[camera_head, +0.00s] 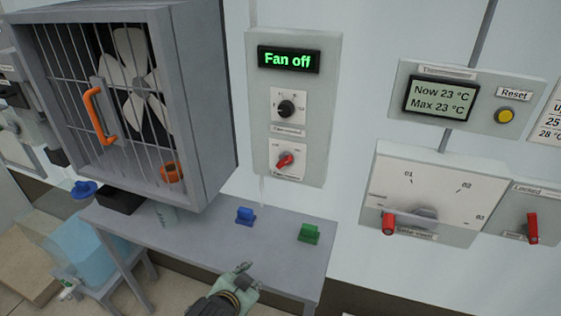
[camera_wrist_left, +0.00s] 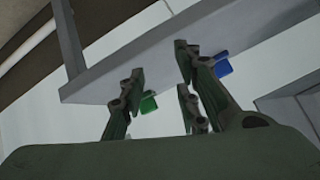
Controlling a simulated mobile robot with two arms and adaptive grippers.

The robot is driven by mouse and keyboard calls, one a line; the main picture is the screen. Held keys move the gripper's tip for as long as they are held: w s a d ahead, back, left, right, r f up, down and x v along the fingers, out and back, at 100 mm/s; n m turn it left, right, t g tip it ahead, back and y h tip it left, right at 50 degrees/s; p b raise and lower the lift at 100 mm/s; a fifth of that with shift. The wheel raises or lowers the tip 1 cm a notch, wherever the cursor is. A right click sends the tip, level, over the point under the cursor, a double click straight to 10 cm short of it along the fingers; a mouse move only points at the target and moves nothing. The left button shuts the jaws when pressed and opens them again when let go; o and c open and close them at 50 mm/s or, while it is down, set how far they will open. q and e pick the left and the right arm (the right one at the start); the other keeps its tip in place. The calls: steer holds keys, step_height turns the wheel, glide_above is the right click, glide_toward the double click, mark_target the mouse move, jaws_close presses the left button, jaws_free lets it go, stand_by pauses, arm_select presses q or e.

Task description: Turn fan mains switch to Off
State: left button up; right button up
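The fan panel (camera_head: 331,110) hangs on the wall right of the fan cage, and its display (camera_head: 289,59) reads "Fan off". Low on the panel is a red rotary switch (camera_head: 285,161), its handle slanted; its label and markings are too small to read surely. A black knob (camera_head: 287,108) sits above it. My left gripper (camera_head: 243,274) is at the front edge of the grey table, below the panel and well apart from the switch. In the left wrist view its fingers (camera_wrist_left: 158,82) are spread with nothing between them. My right gripper is out of view.
A blue piece (camera_head: 245,215) and a green piece (camera_head: 309,233) stand on the grey table (camera_head: 275,238). The fan cage (camera_head: 207,110), with its orange handle (camera_head: 97,115), juts out at left. A thermostat (camera_head: 441,98) and dial box (camera_head: 440,185) are at right.

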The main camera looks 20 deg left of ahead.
arm_select(q)
steer(key=w+r+m+t, duration=0.3)
steer(key=w+r+t, duration=0.2)
steer(key=w+r, duration=0.6)
steer(key=m+t+h, duration=0.1)
steer(key=m+t, duration=0.1)
steer(key=t, duration=0.1)
glide_toward(283, 164)
steer(key=w+p, duration=0.2)
steer(key=w, duration=0.5)
steer(key=shift+d, duration=0.1)
steer(key=shift+w+f, duration=0.1)
steer(key=shift+w, duration=0.55)
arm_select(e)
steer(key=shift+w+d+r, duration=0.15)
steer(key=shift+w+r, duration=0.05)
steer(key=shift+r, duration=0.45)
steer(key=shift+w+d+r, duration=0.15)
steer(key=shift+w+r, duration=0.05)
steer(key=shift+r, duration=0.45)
arm_select(q)
steer(key=shift+c, duration=0.3)
jaws_close()
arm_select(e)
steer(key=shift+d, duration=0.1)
